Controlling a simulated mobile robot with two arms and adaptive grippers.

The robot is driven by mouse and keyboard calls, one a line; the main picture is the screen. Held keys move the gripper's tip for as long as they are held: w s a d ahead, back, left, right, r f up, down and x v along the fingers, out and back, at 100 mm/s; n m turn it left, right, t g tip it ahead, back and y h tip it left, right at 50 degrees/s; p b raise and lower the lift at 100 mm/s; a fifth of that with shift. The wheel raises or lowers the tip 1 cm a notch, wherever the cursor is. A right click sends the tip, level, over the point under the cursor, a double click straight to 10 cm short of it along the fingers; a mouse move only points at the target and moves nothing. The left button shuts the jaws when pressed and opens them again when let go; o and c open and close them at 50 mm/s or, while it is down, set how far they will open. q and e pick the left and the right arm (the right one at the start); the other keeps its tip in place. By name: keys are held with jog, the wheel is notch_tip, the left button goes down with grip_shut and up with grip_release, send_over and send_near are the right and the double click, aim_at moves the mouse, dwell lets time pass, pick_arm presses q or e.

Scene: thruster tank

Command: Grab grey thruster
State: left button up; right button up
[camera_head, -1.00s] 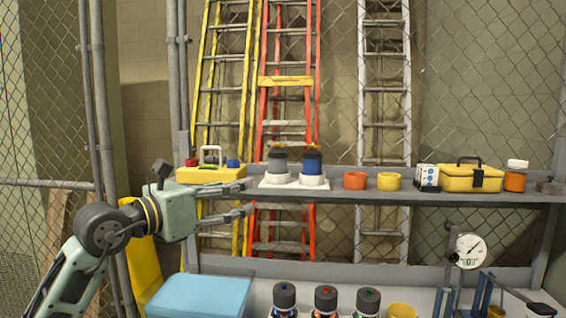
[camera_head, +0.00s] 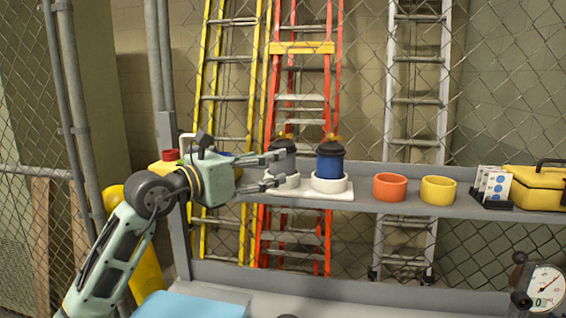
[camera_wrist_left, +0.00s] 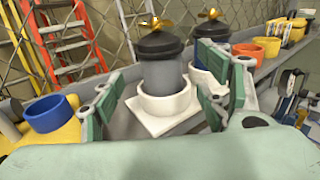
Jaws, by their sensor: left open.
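The grey thruster (camera_head: 284,155) stands upright in a white ring holder (camera_head: 287,181) on the shelf, partly hidden by my gripper in the head view. In the left wrist view the grey thruster (camera_wrist_left: 163,76) has a black cap and a gold propeller on top. My left gripper (camera_head: 281,169) is open, and its fingers (camera_wrist_left: 165,95) lie on either side of the grey thruster in the wrist view. I cannot tell if they touch it. The blue thruster (camera_head: 330,165) stands in its own white ring just to the right. My right gripper is not in view.
An orange cup (camera_head: 390,187) and a yellow cup (camera_head: 438,190) stand right of the thrusters on the shelf. A card holder (camera_head: 493,187) and yellow toolbox (camera_head: 536,187) are farther right. A yellow box lies behind my gripper. A gauge (camera_head: 545,287) is below right.

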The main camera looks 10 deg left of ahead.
pick_arm(q)
jog(key=p+x, duration=0.1)
jog(key=x, duration=0.1)
jog(key=p+x, duration=0.1)
jog(key=x, duration=0.1)
jog(key=shift+w+d+r+p, duration=0.2)
jog(key=shift+r+p, duration=0.05)
jog(key=shift+p, duration=0.1)
jog(key=shift+w+d+f, duration=0.1)
jog(key=shift+w+d, duration=0.05)
jog(key=shift+w, duration=0.05)
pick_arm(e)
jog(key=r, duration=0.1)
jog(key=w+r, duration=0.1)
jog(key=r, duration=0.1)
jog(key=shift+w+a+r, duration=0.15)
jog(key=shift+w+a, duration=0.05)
pick_arm(q)
jog(key=shift+c, duration=0.4)
jog(key=shift+c, duration=1)
jog(key=c, duration=1.1)
jog(key=shift+c, duration=0.4)
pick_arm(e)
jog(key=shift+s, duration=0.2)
